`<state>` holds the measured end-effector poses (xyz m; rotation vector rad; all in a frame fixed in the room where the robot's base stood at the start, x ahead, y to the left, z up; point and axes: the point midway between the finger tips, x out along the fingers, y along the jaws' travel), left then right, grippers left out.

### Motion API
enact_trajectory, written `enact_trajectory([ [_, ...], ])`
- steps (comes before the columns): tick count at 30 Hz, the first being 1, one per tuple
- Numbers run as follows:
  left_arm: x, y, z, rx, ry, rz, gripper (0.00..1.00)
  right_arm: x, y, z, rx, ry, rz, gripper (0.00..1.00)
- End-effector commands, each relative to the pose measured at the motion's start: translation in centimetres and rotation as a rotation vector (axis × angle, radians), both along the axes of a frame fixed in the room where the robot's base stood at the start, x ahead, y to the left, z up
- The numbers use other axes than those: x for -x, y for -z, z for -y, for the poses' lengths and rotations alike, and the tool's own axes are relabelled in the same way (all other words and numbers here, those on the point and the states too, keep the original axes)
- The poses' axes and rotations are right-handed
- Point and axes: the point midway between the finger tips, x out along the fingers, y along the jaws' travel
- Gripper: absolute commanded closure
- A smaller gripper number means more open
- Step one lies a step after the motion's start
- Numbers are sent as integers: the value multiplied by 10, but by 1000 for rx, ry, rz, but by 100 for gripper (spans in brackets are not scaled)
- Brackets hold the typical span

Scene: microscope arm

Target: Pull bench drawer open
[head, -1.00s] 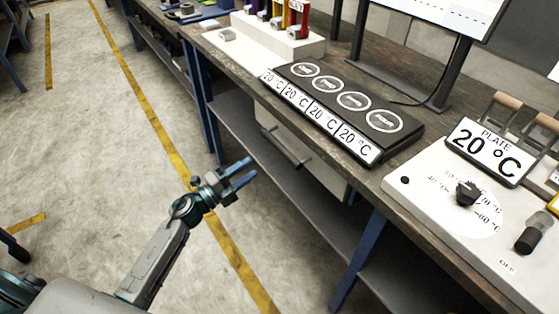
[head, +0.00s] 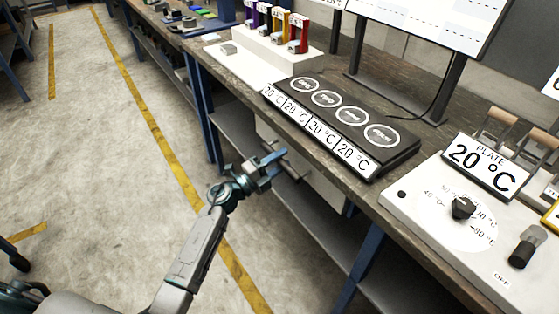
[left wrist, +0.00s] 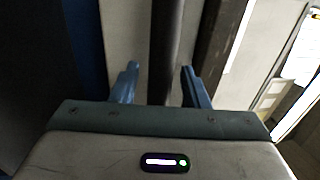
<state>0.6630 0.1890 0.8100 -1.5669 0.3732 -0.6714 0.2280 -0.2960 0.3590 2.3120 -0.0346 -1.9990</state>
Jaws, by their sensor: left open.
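The bench drawer has a pale grey front (head: 325,188) below the worktop edge and appears shut. Its dark bar handle (head: 291,170) shows just beyond my left gripper (head: 274,160). My left gripper is open, with its blue fingers reaching toward the handle. In the left wrist view the dark handle bar (left wrist: 166,45) runs up the picture in line with the gap between the open fingertips (left wrist: 157,78). I cannot tell whether the bar lies fully between the fingers. My right gripper is not in view.
On the worktop (head: 222,72) stand a black four-plate unit (head: 345,105), a white rack with coloured tubes (head: 268,42) and a white control box (head: 440,215). A lower shelf (head: 310,220) and blue bench legs lie below. The floor (head: 100,170) on the left is clear.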

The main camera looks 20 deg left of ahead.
Motion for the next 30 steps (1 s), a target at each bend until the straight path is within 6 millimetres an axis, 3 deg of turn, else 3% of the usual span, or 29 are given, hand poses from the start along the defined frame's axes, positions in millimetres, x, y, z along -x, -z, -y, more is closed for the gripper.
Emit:
enact_trajectory([
  [4,0,0,0,0,0,0,58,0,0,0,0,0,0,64],
  [11,0,0,0,0,0,0,100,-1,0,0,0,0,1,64],
  [22,9,1,-7,-3,-1,-3,100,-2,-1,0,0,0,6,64],
  [30,45,2,-35,-5,-1,-5,100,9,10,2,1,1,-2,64],
])
